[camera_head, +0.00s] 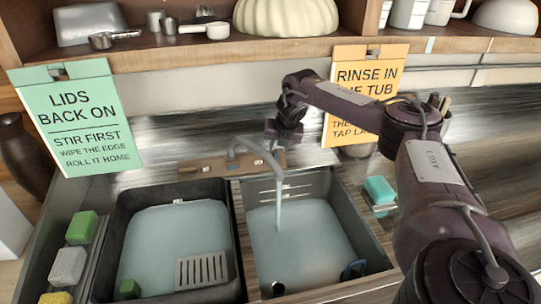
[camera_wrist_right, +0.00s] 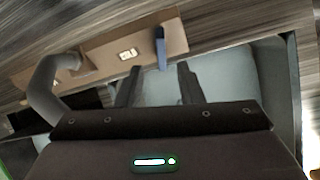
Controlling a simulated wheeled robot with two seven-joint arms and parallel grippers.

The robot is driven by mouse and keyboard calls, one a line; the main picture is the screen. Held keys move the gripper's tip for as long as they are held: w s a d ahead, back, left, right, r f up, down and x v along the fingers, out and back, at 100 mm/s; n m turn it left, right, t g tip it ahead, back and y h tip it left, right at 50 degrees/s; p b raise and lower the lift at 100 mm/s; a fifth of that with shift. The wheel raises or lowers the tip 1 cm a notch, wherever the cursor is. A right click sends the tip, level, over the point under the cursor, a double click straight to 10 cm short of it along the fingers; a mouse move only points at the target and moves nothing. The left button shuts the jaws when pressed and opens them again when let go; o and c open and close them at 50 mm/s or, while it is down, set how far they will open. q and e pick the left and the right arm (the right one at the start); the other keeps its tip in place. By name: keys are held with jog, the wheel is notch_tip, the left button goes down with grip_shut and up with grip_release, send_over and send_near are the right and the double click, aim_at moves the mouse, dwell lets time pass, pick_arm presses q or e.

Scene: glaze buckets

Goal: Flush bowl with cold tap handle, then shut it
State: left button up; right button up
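The tap spout (camera_head: 255,150) curves out over the right-hand sink bowl (camera_head: 347,215), and a stream of water (camera_head: 278,205) falls into it. The bowl holds pale water. The blue tap handle (camera_wrist_right: 160,48) stands up from the wooden tap board (camera_wrist_right: 105,45) in the right wrist view. The blue handle is just beyond the fingertips, apparently untouched. In the head view the handle is hidden by the gripper. My left gripper is not in view.
A left basin (camera_head: 120,215) holds water, a grey slotted piece (camera_head: 202,270) and a green sponge (camera_head: 129,289). Several sponges lie on the left ledge. A green sign (camera_head: 78,115) and an orange sign (camera_head: 365,85) hang from the shelf (camera_head: 300,45). A teal sponge (camera_head: 379,190) sits right.

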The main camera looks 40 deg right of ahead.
aim_at(276, 156)
jog(key=x, duration=0.7)
jog(key=shift+f+p, duration=0.15)
jog(key=shift+p, duration=0.25)
grip_shut()
